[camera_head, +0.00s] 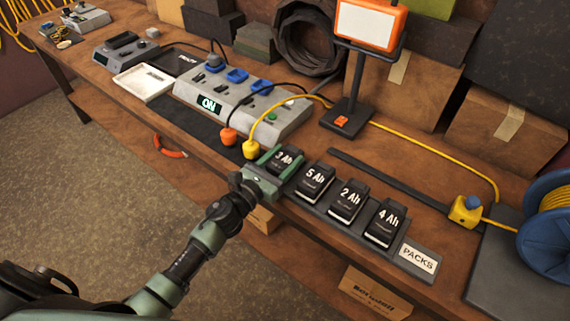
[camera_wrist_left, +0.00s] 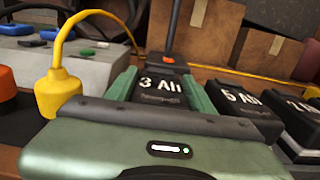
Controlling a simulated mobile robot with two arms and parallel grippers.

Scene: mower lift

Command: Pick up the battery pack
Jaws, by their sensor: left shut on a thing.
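Several black battery packs stand in a row on a dark tray labelled PACKS (camera_head: 417,257). They read 3 Ah (camera_head: 285,158), 5 Ah (camera_head: 315,181), 2 Ah (camera_head: 349,199) and 4 Ah (camera_head: 385,222). My left gripper (camera_head: 278,163) is at the left end of the row, its green fingers on both sides of the 3 Ah pack and shut on it. In the left wrist view the 3 Ah pack (camera_wrist_left: 160,88) sits between the two fingers, with the 5 Ah pack (camera_wrist_left: 243,104) just to the right. I cannot tell whether the held pack touches the tray. My right gripper is not in view.
A yellow plug (camera_head: 251,148) and an orange plug (camera_head: 228,136) stand close to the left of my gripper. A grey power strip (camera_head: 285,125) lit ON is behind them. A lamp stand (camera_head: 347,117), cardboard boxes (camera_head: 395,90) and a blue cable reel (camera_head: 545,225) stand farther back and right.

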